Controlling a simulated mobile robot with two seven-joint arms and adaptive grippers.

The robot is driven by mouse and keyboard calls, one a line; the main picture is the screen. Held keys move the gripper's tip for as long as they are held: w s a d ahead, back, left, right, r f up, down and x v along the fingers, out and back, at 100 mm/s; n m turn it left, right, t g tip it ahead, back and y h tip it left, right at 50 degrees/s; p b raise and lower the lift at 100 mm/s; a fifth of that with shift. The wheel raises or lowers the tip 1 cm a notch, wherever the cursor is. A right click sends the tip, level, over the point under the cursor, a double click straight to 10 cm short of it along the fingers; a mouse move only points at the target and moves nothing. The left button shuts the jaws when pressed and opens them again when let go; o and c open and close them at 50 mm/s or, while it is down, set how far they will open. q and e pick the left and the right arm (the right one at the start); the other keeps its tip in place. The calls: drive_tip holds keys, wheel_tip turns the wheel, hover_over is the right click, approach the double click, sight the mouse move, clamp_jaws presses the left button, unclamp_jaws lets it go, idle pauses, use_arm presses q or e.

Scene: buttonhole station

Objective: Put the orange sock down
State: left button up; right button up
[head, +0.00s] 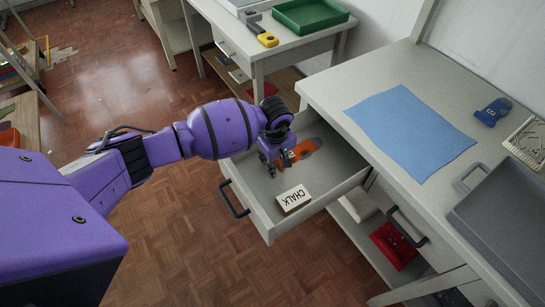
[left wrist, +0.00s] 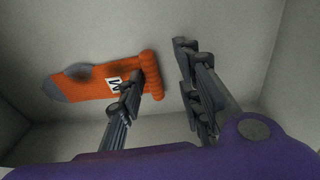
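The orange sock (head: 305,149) lies in the open drawer (head: 335,183), with a grey toe and heel and a small black-and-white patch. In the left wrist view the sock (left wrist: 85,82) lies flat, its ribbed cuff towards my fingers. My left gripper (head: 275,161) is down inside the drawer at the cuff end. In the left wrist view its fingers (left wrist: 163,72) are spread apart. One finger overlaps the sock near the cuff, and the other is clear of it. Whether the first finger touches the sock I cannot tell. My right gripper is not in view.
A chalk box (head: 293,199) lies in the drawer's front part. On the worktop are a blue cloth (head: 410,130), a dark blue object (head: 492,112) and a grey tray (head: 505,225). A green tray (head: 310,14) stands on another table at the back.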

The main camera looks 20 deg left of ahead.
use_arm(q)
wheel_tip(320, 180, up, 12)
drive_tip(key=s, duration=0.1)
drive_tip(key=shift+s+d+r+p, duration=0.2)
drive_tip(key=shift+p, duration=0.1)
idle(0.3)
